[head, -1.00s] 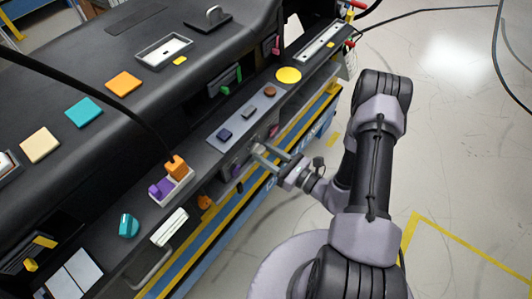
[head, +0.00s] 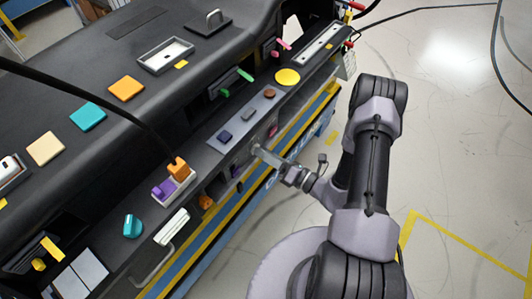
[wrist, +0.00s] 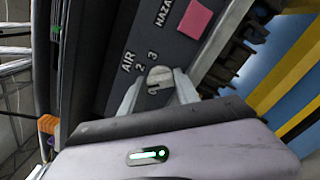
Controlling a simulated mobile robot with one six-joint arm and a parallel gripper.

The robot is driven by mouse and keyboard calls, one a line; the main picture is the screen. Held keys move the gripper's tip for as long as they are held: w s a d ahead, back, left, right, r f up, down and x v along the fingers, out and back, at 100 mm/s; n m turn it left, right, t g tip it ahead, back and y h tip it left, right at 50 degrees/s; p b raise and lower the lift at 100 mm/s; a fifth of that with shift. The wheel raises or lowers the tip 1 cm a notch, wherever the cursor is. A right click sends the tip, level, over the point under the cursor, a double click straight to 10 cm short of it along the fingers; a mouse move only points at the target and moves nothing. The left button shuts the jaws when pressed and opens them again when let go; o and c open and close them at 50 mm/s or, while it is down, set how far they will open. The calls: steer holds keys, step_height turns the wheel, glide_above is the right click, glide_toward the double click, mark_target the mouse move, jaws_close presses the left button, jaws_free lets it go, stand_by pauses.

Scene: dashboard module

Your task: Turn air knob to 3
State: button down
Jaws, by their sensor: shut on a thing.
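The air knob (wrist: 160,76) is a small round grey knob on the dark dashboard front, beside the printed "AIR" label and the numbers 1, 2 and 3. My gripper (wrist: 158,88) is shut on it, with one pale finger on each side of the knob. Which number the knob points at cannot be made out. In the head view my gripper (head: 260,152) reaches the front face of the dashboard from the right, and the knob is hidden there.
A pink square button (wrist: 195,19) by the "HAZARD" lettering is close to the knob. The floor (head: 460,150) to the right is open.

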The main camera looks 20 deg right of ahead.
steer(key=shift+m, duration=0.4)
steer(key=c, duration=0.9)
jaws_free()
steer(key=shift+s+d, duration=0.1)
steer(key=p+v, duration=0.2)
steer(key=v, duration=1.5)
steer(key=shift+s+p, duration=0.1)
steer(key=shift+p, duration=0.3)
